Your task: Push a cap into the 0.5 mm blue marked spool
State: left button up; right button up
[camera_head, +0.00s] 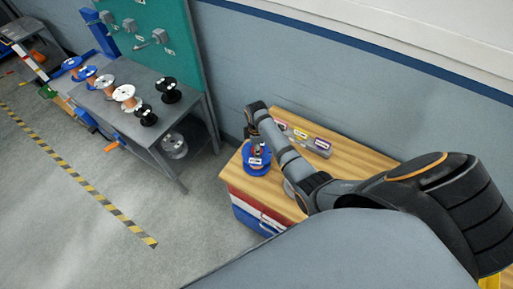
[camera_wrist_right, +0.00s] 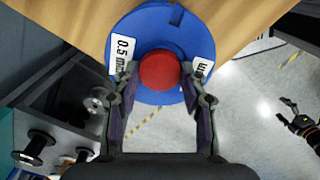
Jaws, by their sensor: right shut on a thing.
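The blue spool (camera_wrist_right: 149,20) lies near the edge of a wooden top in the right wrist view, with a white "0.5 mm" label (camera_wrist_right: 122,52). It also shows in the head view (camera_head: 256,169). A round red cap (camera_wrist_right: 160,70) is at the spool's centre, between the fingers of my right gripper (camera_wrist_right: 159,74). The gripper is shut on the cap. How deep the cap sits in the hub cannot be told. My left gripper (camera_wrist_right: 284,109) shows at the right edge of the right wrist view, away from the spool, with its fingers apart and empty.
The wooden-topped cabinet (camera_head: 362,160) has a grey tray (camera_head: 318,151) with coloured labels behind the spool. A grey bench (camera_head: 150,75) with several spools stands to the left, before a green panel (camera_head: 177,22). Floor between them is clear.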

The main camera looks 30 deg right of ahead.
jog(key=shift+s+f, duration=0.1)
jog(key=o, duration=1)
jog(key=shift+r, duration=0.3)
notch_tip(320, 180, up, 11)
jog(key=shift+r, duration=0.2)
